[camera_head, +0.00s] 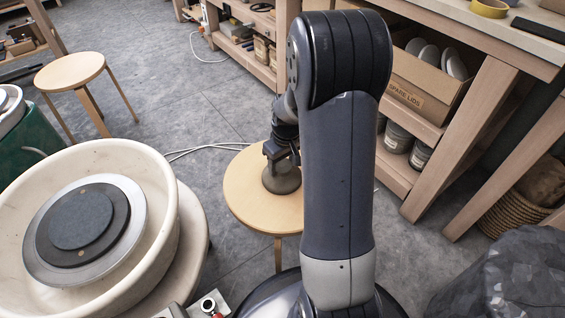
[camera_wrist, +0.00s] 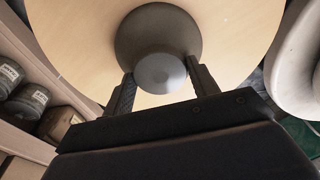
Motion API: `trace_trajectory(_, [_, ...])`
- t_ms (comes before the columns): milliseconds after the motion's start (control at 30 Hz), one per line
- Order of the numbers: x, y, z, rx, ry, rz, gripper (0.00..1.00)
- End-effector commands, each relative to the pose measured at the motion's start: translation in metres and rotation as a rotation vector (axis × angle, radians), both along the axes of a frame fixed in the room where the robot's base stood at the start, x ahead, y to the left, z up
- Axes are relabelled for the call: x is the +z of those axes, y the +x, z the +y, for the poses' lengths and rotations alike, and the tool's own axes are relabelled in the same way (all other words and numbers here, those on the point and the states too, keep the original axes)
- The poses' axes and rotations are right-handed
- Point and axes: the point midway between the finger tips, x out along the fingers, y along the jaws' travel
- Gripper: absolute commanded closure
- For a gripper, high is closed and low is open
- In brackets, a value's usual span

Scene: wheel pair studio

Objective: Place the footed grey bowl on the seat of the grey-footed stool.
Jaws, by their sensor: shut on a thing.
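The footed grey bowl (camera_head: 283,180) is at the near stool, upside down with its foot up. In the wrist view the bowl (camera_wrist: 160,30) shows its round foot between my fingers. My gripper (camera_head: 281,153) comes down from above and is shut on the foot; the fingers also show in the wrist view (camera_wrist: 162,78). The bowl's rim appears to be on or just over the round wooden seat of the near stool (camera_head: 245,197); I cannot tell whether it touches. A second wooden stool (camera_head: 69,70) stands empty at the back left. The foot colour of either stool is not clear.
A potter's wheel with a cream basin (camera_head: 150,165) stands close left of the near stool. Wooden shelving with a spare lids box (camera_head: 425,90) is on the right. A dark covered lump (camera_head: 505,275) is at the lower right.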

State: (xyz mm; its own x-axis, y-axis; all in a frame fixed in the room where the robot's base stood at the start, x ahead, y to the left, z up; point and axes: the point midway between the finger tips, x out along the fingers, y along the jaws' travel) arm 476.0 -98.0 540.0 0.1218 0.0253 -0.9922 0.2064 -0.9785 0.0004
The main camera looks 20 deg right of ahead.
Motion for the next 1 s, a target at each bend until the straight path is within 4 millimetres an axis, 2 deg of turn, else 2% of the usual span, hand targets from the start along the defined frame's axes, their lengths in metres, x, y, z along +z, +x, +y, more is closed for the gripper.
trace_trajectory(167, [-0.004, 0.0, 0.0, 0.0, 0.0, -0.001, 0.83])
trace_trajectory(200, [-0.003, 0.0, 0.0, 0.0, 0.0, 0.0, 0.41])
trace_trajectory(433, [-0.003, 0.0, 0.0, 0.0, 0.0, 0.0, 0.22])
trace_trajectory(667, [-0.002, 0.0, 0.0, 0.0, 0.0, 0.0, 0.22])
trace_trajectory(767, [0.004, 0.0, 0.0, 0.0, 0.0, -0.001, 0.22])
trace_trajectory(867, [0.019, -0.001, -0.001, 0.0, -0.001, -0.002, 0.22])
trace_trajectory(1000, [0.05, -0.005, -0.001, 0.0, -0.001, -0.004, 0.22])
